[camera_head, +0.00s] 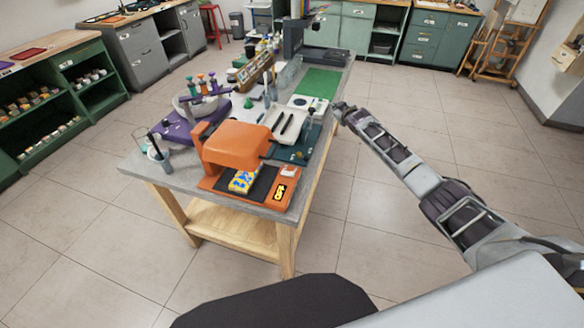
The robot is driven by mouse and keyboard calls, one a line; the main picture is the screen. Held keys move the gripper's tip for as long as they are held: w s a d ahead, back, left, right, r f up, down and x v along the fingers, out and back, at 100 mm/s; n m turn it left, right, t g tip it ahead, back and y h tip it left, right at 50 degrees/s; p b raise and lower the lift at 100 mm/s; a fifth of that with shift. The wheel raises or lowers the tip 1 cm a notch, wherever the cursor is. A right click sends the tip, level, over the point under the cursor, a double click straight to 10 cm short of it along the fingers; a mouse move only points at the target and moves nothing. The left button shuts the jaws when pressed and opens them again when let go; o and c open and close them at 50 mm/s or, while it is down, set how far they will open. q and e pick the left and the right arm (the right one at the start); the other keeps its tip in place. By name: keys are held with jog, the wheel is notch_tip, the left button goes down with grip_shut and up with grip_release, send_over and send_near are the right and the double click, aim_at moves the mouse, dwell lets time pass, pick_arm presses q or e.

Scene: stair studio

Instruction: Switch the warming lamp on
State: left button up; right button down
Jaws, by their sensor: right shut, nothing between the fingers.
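An orange hooded device (238,146), which looks like the warming lamp, stands at the near end of the grey table. Its hood overhangs a dark plate on an orange base (272,206). A blue and yellow patterned item (243,181) lies on the plate. A small black panel with yellow marks (280,192) is on the base's right side, with a small pale part (288,171) behind it. The marks are too small to read surely. My right gripper (342,110) is shut and empty by the table's right edge, apart from the device. My left gripper is out of view.
The table (160,175) is crowded with a purple-based carousel (190,122), a glass jar with a tool (157,151), a white tray (285,124) and a green mat (318,83). Open floor (400,250) lies right of the table. Cabinets line the back.

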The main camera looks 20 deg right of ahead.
aim_at(286, 173)
jog(key=s+a+r+g+y, duration=0.1)
jog(key=a+r, duration=0.2)
jog(key=a, duration=0.2)
jog(key=s+a+r+n+g+y, duration=0.1)
jog(key=s+a+r, duration=0.1)
jog(key=a+r, duration=0.1)
jog(key=s+a+r+g+y, duration=0.1)
jog(key=a+r, duration=0.3)
jog(key=a, duration=0.2)
jog(key=shift+s+a+n, duration=0.3)
jog(key=shift+s+n, duration=0.1)
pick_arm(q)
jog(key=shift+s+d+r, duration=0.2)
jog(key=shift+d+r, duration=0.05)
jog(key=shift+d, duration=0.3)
pick_arm(e)
jog(key=s+a+n+g, duration=0.1)
jog(key=s+a+g, duration=0.1)
jog(key=s, duration=0.4)
jog(key=s+a+n+g+y, duration=0.1)
jog(key=s+a+n+g, duration=0.1)
jog(key=s+a, duration=0.3)
jog(key=s+a+f+n+g, duration=0.1)
jog(key=s+a+g, duration=0.2)
jog(key=s, duration=0.5)
jog(key=shift+s+a+g+y, duration=0.25)
jog(key=shift+g+y, duration=0.15)
jog(key=shift+g, duration=0.3)
